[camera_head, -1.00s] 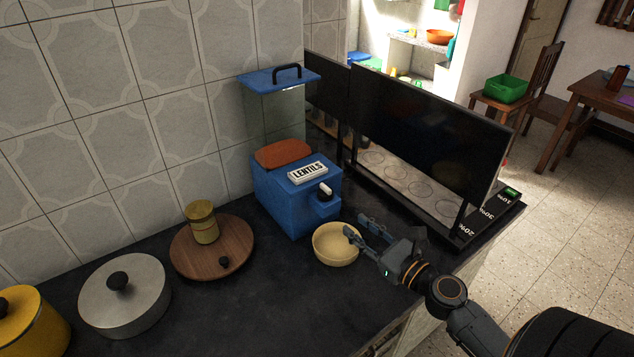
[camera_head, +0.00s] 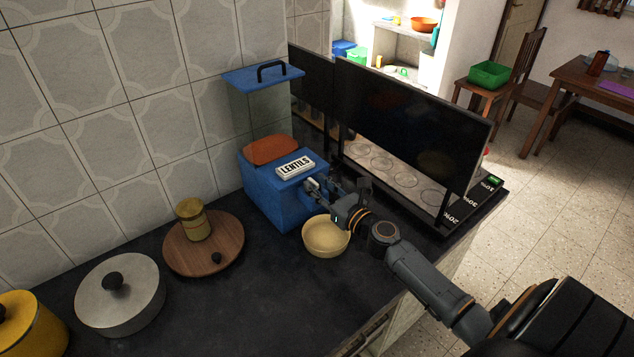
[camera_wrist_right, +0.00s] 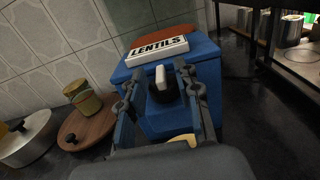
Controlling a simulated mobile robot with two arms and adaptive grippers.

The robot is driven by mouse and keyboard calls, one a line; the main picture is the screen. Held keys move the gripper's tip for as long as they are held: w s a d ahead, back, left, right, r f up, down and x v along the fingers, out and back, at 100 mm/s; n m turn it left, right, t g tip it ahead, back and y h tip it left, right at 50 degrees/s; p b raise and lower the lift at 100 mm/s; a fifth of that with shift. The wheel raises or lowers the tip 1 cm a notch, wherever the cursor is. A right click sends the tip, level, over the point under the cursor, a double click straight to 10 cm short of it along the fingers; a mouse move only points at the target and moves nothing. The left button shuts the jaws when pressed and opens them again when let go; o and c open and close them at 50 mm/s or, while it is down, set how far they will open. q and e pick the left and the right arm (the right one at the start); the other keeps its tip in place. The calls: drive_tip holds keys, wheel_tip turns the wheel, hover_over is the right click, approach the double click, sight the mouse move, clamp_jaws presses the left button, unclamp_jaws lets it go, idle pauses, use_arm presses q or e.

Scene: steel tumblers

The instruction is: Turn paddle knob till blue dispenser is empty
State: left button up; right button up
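The blue dispenser (camera_head: 268,200), labelled LENTILS (camera_head: 295,166), stands against the tiled wall. Orange-brown contents (camera_head: 271,150) show at the foot of its clear hopper (camera_head: 262,112). The paddle knob (camera_wrist_right: 160,78), with a white tip, is on its front and upright in the right wrist view. My right gripper (camera_wrist_right: 159,72) is open, with one finger on each side of the knob; I cannot tell whether they touch it. In the head view the gripper (camera_head: 320,187) partly hides the knob. A cream bowl (camera_head: 326,240) stands below, in front of the dispenser. My left gripper is out of view.
Front counter is clear.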

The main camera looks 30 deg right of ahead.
drive_tip(key=shift+w+a, duration=0.1)
drive_tip(key=shift+w, duration=0.4)
clamp_jaws()
